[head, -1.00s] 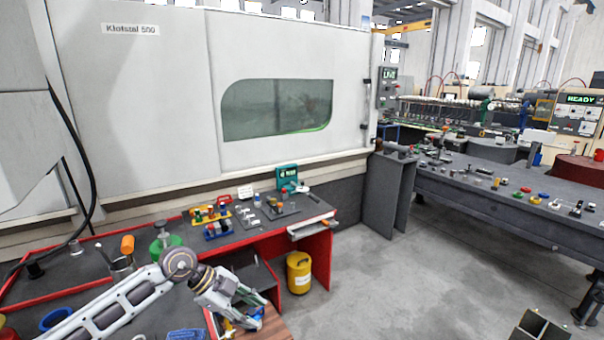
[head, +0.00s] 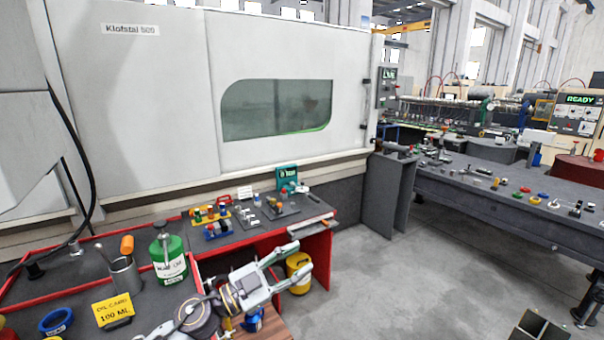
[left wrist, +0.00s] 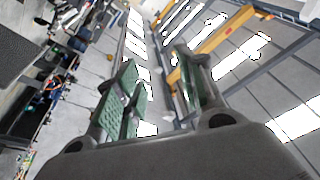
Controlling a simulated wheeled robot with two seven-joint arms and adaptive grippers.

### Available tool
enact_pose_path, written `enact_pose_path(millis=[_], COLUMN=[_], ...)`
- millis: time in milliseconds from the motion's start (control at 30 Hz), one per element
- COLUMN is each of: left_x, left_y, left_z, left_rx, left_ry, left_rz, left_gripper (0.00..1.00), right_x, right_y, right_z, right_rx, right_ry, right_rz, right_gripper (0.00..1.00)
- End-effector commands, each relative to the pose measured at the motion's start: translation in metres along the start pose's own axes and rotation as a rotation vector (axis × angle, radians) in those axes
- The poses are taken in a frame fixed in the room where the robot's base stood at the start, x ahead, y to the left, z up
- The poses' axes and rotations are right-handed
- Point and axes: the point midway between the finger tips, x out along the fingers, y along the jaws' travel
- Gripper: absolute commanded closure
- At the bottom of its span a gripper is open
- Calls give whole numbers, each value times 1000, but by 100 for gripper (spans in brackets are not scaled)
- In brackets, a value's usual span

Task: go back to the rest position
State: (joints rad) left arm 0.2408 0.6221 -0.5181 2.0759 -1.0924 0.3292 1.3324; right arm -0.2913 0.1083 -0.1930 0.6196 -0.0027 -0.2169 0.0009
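My left gripper (head: 296,263) is over the right end of the red-edged workbench in the head view. It points right, its two fingers apart with nothing between them. In the left wrist view the gripper (left wrist: 158,70) also shows a clear gap between its green-padded fingers, with the hall's roof and walls behind. It hides part of a yellow canister (head: 300,284) below the bench. My right gripper is in neither view.
The machine (head: 150,110) rises behind. Open floor (head: 385,285) lies to the right.

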Motion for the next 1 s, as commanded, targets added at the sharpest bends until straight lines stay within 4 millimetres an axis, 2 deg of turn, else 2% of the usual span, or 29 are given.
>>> enact_pose_path(millis=[267, 600, 833, 1000], left_x=[-17, -64, -107, -143], left_y=[-38, -70, -71, -60], left_z=[0, 33, 69, 97], left_rx=[-57, -148, -227, -295], left_ry=[-20, -186, -371, -536], left_rz=[-298, -618, -780, -863], left_gripper=[61, 61, 61, 61], right_x=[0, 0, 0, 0], right_y=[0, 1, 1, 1], right_z=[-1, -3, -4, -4], right_rx=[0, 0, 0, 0], right_ry=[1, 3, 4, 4], right_rz=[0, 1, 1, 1], right_gripper=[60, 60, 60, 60])
